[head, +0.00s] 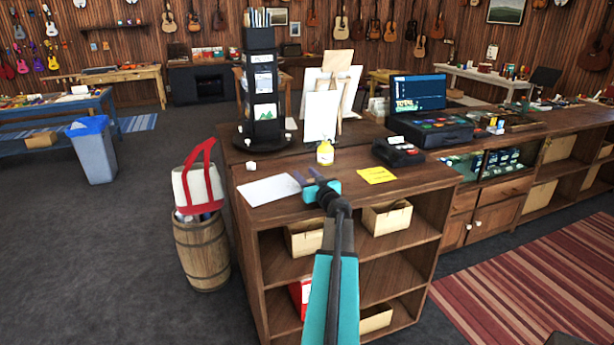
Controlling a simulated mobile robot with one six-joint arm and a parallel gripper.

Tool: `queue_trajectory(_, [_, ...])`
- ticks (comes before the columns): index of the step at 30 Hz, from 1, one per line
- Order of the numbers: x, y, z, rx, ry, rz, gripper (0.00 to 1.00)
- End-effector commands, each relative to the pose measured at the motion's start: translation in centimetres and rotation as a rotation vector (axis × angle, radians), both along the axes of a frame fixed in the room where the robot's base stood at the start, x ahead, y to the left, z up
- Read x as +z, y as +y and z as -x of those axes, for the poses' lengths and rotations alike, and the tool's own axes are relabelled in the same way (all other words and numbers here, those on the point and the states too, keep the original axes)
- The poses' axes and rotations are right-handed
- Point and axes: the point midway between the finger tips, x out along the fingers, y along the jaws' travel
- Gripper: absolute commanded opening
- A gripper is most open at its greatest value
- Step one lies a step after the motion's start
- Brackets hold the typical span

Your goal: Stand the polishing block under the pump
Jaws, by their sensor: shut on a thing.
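A small yellow bottle (325,152) with a pale top stands upright on the wooden counter; I take it for the pump. A small white block (251,165) lies on the counter to its left, by the base of the dark rotating rack. I cannot tell if this is the polishing block. My gripper (305,174) is over the counter's front part, just in front and left of the bottle. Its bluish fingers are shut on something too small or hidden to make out. The white block is well apart from the fingers.
A white sheet (268,190) lies left of my gripper and a yellow note (376,175) lies right. A black card terminal (398,151) and a laptop (418,95) stand further right. The dark rack (262,95) and an easel (338,85) stand behind. Bare counter shows around the bottle.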

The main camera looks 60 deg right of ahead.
Motion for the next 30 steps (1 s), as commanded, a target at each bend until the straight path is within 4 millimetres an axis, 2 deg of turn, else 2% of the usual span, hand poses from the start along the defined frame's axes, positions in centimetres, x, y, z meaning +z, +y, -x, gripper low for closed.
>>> queue_trajectory(10, [-0.39, -0.16, 0.2, -0.003, 0.001, 0.001, 0.16])
queue_trajectory(11, [-0.33, -0.17, 0.2, -0.003, 0.001, 0.001, 0.42])
queue_trajectory(14, [-0.29, -0.19, 0.23, -0.003, 0.0, 0.0, 0.57])
queue_trajectory(30, [-0.19, -0.26, 0.3, -0.004, -0.001, -0.001, 0.57])
